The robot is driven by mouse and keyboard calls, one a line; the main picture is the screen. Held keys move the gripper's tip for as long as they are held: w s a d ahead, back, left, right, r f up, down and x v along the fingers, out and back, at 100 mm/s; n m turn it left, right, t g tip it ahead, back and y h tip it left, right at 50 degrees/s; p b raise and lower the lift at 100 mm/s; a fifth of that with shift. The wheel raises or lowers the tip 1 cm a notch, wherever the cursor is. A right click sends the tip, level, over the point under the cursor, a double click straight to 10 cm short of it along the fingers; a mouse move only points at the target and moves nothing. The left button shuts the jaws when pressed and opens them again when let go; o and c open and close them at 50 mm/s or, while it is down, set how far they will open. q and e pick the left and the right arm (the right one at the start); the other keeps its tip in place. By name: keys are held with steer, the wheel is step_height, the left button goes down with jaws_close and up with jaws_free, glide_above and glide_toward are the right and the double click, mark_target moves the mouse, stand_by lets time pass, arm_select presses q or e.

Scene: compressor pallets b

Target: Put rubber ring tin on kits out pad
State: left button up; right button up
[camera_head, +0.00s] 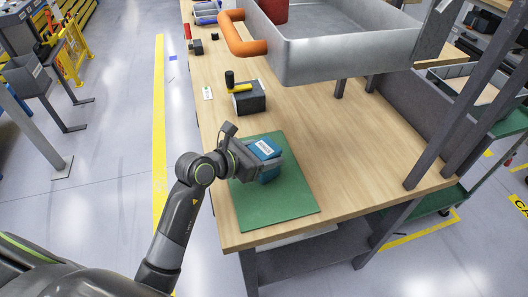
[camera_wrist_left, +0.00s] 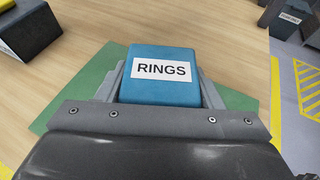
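The rubber ring tin is a blue box (camera_wrist_left: 161,87) with a white label reading "RINGS" in the left wrist view; it also shows in the head view (camera_head: 268,148). It is over the green pad (camera_head: 290,205) on the wooden table. My left gripper (camera_head: 262,160) is around the tin, with one finger along each side of it in the left wrist view. The fingers look closed against its sides. Whether the tin's underside touches the pad is hidden. My right gripper is in neither view.
A dark block with a yellow-handled tool (camera_head: 247,97) stands on the table behind the pad. A large grey metal tray (camera_head: 345,55) with an orange handle (camera_head: 240,35) is above the table's far part. Bare wood (camera_head: 350,150) lies right of the pad.

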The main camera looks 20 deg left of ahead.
arm_select(q)
steer(key=o, duration=0.4)
steer(key=shift+r, duration=0.2)
steer(key=shift+s+a, duration=0.25)
steer(key=shift+s, duration=0.1)
steer(key=v, duration=1.1)
steer(key=shift+s+r, duration=0.15)
steer(key=shift+d, duration=0.15)
